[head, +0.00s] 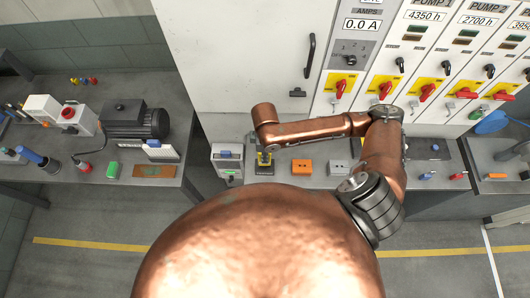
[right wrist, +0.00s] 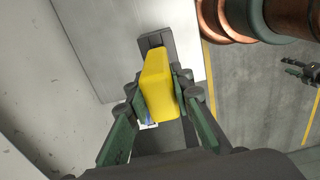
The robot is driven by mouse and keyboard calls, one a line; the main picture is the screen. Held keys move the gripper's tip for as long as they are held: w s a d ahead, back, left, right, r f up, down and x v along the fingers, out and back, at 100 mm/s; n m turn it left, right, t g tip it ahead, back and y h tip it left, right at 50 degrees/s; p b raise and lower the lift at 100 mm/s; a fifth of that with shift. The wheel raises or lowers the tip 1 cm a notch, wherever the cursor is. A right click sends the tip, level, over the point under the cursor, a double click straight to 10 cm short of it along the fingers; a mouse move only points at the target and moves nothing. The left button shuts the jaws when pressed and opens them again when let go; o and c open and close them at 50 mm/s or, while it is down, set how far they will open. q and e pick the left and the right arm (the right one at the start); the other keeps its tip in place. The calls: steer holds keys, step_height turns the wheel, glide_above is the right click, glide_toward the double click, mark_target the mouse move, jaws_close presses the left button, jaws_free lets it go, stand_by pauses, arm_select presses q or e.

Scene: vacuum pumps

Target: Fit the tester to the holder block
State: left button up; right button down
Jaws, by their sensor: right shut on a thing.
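The yellow tester (right wrist: 157,84) is between the green fingers of my right gripper (right wrist: 160,100), which is shut on it. A dark block (head: 262,170), seemingly the holder block, is right at the tester there. In the right wrist view a dark piece (right wrist: 150,41) shows just beyond the tester. I cannot tell whether the tester is seated or only close. A small dark gripper, likely my left one (right wrist: 302,70), shows far off at the right edge, too small to read.
A grey box with a blue top (head: 228,162) stands left of the block. An orange box (head: 302,167) and a grey box (head: 339,168) stand to its right. The tall cabinet (head: 245,60) rises behind. A left bench holds a dark motor pump (head: 135,122).

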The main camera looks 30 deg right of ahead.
steer(key=shift+f, duration=0.85)
steer(key=shift+f, duration=0.2)
steer(key=c, duration=1.6)
jaws_free()
step_height(320, 180, up, 12)
steer(key=shift+a, duration=0.1)
